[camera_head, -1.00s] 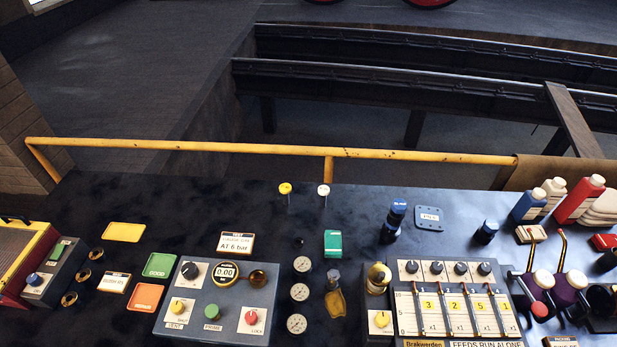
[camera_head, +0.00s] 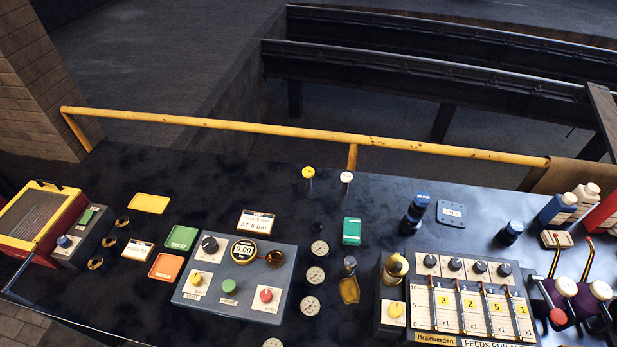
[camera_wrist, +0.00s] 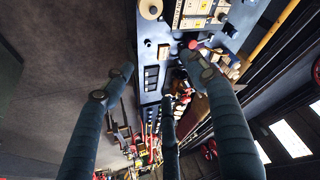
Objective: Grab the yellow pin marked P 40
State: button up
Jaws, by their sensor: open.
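A pin with a round yellow head (camera_head: 308,173) stands upright near the back edge of the bench in the head view, just in front of the yellow rail. Its marking is too small to read. A similar pin with a white head (camera_head: 346,178) stands to its right. My gripper (camera_wrist: 155,85) shows only in the wrist view, where its dark fingers are spread apart with nothing held between them. It is not in the head view, and I cannot make out the yellow pin in the wrist view.
The yellow rail (camera_head: 240,127) runs behind the bench. A green box (camera_head: 352,231), several gauges (camera_head: 320,248) and a grey control panel (camera_head: 215,290) stand in front of the pins. Blue-capped bottles (camera_head: 416,212) stand to the right. The bench (camera_head: 265,185) left of the pins is clear.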

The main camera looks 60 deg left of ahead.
jog(key=w+a+r+n+y, duration=0.1)
jog(key=w+a+r+n, duration=0.15)
jog(key=w+a, duration=1.25)
jog(key=w+a+f+n+b, duration=0.1)
jog(key=w+a, duration=0.2)
jog(key=a, duration=0.5)
jog(key=w+a+f+n+g+y, duration=0.1)
jog(key=w+a+f, duration=0.1)
jog(key=a, duration=0.6)
jog(key=w+a+f+b, duration=0.1)
jog(key=w+a, duration=0.2)
jog(key=a, duration=0.4)
jog(key=s+a+f+n, duration=0.1)
jog(key=a+f, duration=0.2)
jog(key=a, duration=0.6)
jog(key=s+a+f+n, duration=0.1)
jog(key=a+f, duration=0.3)
jog(key=a, duration=0.4)
jog(key=s+a+f+n, duration=0.1)
jog(key=s+a+f, duration=0.15)
jog(key=a, duration=0.65)
jog(key=s+a+f, duration=0.5)
jog(key=a+f, duration=0.1)
jog(key=a, duration=0.4)
jog(key=s+a+f+n+g+y, duration=0.1)
jog(key=s+a+f, duration=0.5)
jog(key=a, duration=0.3)
jog(key=shift+s+a+f+b, duration=0.3)
jog(key=shift+a+f+b, duration=0.05)
jog(key=shift+f, duration=0.1)
